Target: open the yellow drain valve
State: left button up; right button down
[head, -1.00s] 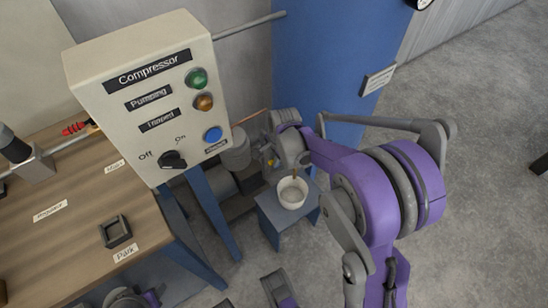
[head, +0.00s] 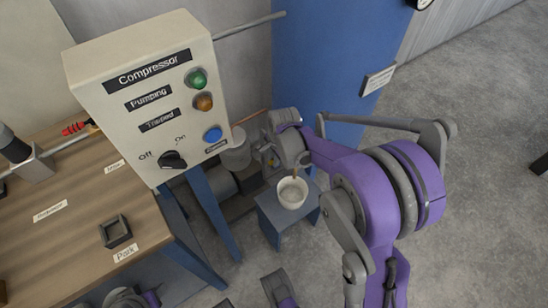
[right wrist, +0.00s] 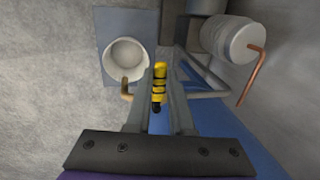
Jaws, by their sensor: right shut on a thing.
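The yellow drain valve (right wrist: 159,84) shows in the right wrist view as a small yellow handle with dark bands, between my fingers. My right gripper (right wrist: 160,76) is shut on it. In the head view my right gripper (head: 269,157) is small, beside the grey tank below the compressor panel, and its hold is mostly hidden by my wrist. A bent brass-coloured drain pipe (right wrist: 126,88) ends by a white bowl (right wrist: 126,59). The bowl also shows in the head view (head: 292,193).
The bowl stands on a small blue-grey stand (head: 274,218). The compressor panel (head: 150,95) and wooden bench (head: 70,235) are at left. A blue column (head: 325,65) stands behind my right arm. A copper pipe (right wrist: 251,76) runs by the grey tank (right wrist: 228,38). Open floor lies right.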

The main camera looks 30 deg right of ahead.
jog(key=shift+s, duration=0.1)
dwell(0.5)
jog(key=s+d+n+g+y, duration=0.1)
jog(key=s+d+n, duration=0.1)
jog(key=n, duration=0.7)
jog(key=s+d+n+g+y+p, duration=0.1)
jog(key=d+n, duration=0.3)
jog(key=n, duration=0.5)
jog(key=shift+s+d+p, duration=0.3)
jog(key=shift+s+d, duration=0.1)
jog(key=shift+s, duration=0.35)
jog(key=c, duration=0.8)
grip_release()
jog(key=r, duration=0.3)
jog(key=d+r+p, duration=0.1)
jog(key=r, duration=0.3)
jog(key=d+r+p, duration=0.1)
jog(key=r, duration=0.2)
jog(key=shift+w+d+r, duration=0.1)
jog(key=shift+r, duration=0.2)
